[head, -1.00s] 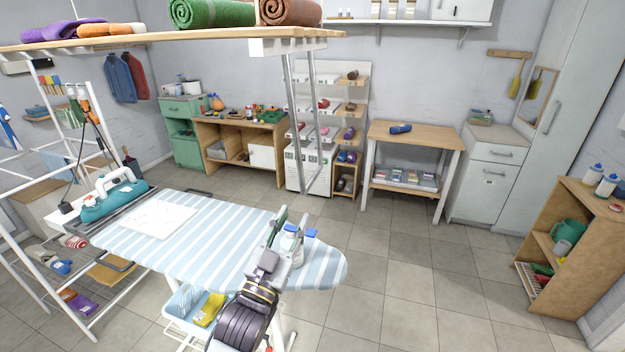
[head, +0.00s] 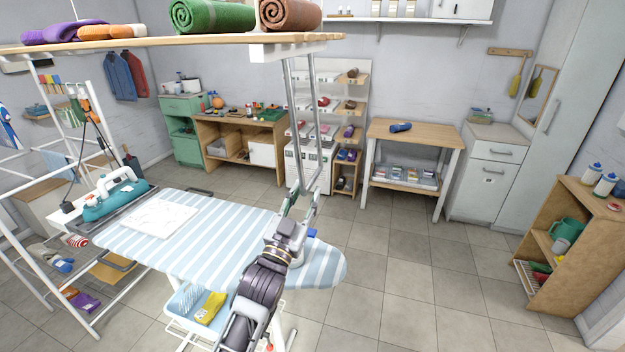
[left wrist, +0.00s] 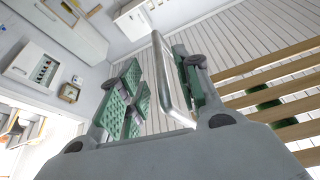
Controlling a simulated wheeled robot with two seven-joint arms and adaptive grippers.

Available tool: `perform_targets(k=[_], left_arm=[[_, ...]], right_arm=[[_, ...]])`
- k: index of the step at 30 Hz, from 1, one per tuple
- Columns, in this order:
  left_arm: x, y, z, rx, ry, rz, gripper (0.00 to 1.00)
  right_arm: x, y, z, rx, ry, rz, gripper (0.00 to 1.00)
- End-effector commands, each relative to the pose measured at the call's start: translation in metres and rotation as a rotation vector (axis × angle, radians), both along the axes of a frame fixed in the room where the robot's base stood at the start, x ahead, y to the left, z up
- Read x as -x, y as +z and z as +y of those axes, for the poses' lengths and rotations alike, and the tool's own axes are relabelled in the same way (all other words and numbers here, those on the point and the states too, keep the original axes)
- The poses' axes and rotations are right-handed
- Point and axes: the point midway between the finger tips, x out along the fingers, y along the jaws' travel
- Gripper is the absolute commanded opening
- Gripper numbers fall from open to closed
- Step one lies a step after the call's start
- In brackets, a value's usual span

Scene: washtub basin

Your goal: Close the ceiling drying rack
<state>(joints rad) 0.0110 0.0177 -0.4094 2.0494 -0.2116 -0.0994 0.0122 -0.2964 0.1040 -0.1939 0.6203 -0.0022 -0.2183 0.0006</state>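The ceiling drying rack (head: 150,43) is a wooden slatted platform across the top left of the head view. Its metal pull handle (head: 313,130) hangs down as a long narrow loop. My left gripper (head: 302,203) is raised at the bottom end of this loop, above the ironing board in the picture. In the left wrist view my left gripper (left wrist: 165,90) has its green-padded fingers apart, with the handle bar (left wrist: 165,75) appearing between them, near the right finger. I cannot tell whether they touch. The rack's slats (left wrist: 270,80) show at right. My right gripper is not in view.
Rolled green (head: 212,16) and brown (head: 290,13) towels lie on the rack. A striped ironing board (head: 230,240) with an iron (head: 115,195) is below. A white clothes stand (head: 75,325) is at left.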

Motion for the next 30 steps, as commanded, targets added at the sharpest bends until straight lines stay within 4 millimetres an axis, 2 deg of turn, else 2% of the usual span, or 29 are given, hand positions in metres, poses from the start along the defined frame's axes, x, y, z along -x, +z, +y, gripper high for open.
perform_targets(k=[16, 30], left_arm=[[-0.038, 0.017, -0.016, -0.001, 0.0, -0.001, 0.34], [-0.045, 0.02, -0.019, 0.0, 0.0, 0.0, 0.34]], right_arm=[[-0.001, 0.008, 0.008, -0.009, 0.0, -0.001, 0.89], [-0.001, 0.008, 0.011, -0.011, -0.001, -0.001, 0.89]])
